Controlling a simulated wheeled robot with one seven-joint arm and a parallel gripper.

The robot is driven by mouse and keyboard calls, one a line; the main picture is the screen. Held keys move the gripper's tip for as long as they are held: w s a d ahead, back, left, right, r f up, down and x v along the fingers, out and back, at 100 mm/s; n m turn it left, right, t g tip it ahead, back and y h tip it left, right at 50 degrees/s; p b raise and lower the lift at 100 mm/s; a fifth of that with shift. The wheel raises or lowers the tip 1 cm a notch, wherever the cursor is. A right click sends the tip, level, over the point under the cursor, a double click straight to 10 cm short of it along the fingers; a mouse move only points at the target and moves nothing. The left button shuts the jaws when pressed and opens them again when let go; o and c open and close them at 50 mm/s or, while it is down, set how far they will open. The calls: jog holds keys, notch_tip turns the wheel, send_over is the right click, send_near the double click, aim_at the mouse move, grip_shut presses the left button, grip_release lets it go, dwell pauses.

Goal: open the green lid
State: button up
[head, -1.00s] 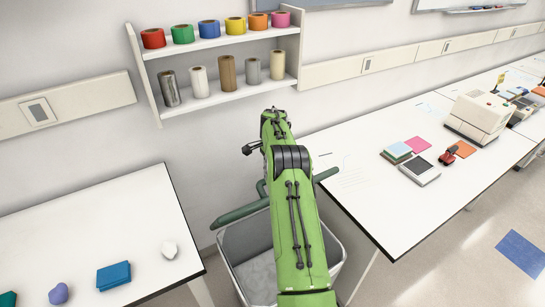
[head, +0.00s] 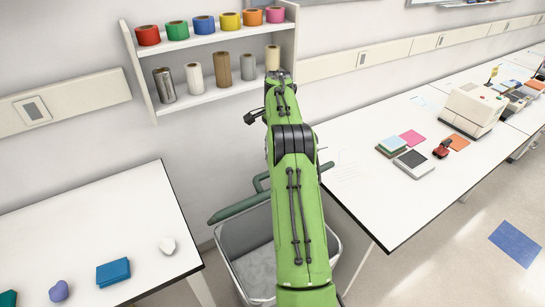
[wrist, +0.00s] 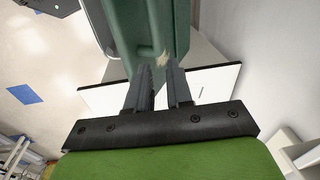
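The green lid (head: 237,212) shows in the head view as dark green bars over the grey bin (head: 240,250). The bin's inside is partly visible. My green arm crosses in front of the lid and hides part of it and my gripper. In the wrist view my gripper (wrist: 159,72) has its two dark fingers a small gap apart. A large dark green piece of the lid (wrist: 150,25) is right at the fingertips. I cannot tell whether the fingers touch or grip it.
A white table (head: 90,230) with small objects stands left of the bin. A white bench (head: 380,200) with devices (head: 473,108) stands right. A wall shelf (head: 215,85) of tape rolls is close to my arm's upper end. Free floor (head: 450,265) lies at lower right.

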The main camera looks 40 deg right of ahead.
aim_at(261, 189)
jog(key=shift+n+t+h, duration=0.3)
jog(key=shift+n+t, duration=0.3)
jog(key=shift+t, duration=0.1)
jog(key=s+d+f+b, duration=0.1)
jog(key=f, duration=0.1)
jog(key=s+d+f+b, duration=0.2)
jog(key=f, duration=0.1)
jog(key=shift+s+d+f+b, duration=0.2)
jog(key=shift+s+f+b, duration=0.05)
jog(key=shift+f+b, duration=0.05)
grip_shut()
jog(key=s+f+t+b, duration=0.2)
jog(key=f+b, duration=0.1)
jog(key=shift+s+a+f+n, duration=0.15)
jog(key=shift+s+a+n, duration=0.05)
jog(key=shift+s+n, duration=0.2)
jog(key=s+a+m+t+h+b, duration=0.1)
jog(key=s+a+m+t+b, duration=0.2)
jog(key=s+a+t+b, duration=0.3)
jog(key=shift+t, duration=0.5)
jog(key=x, duration=0.3)
jog(key=b+x, duration=0.1)
jog(key=x, duration=0.3)
jog(key=a+x, duration=0.1)
jog(key=x, duration=0.2)
jog(key=shift+w+r, duration=0.25)
jog(key=shift+w, duration=0.2)
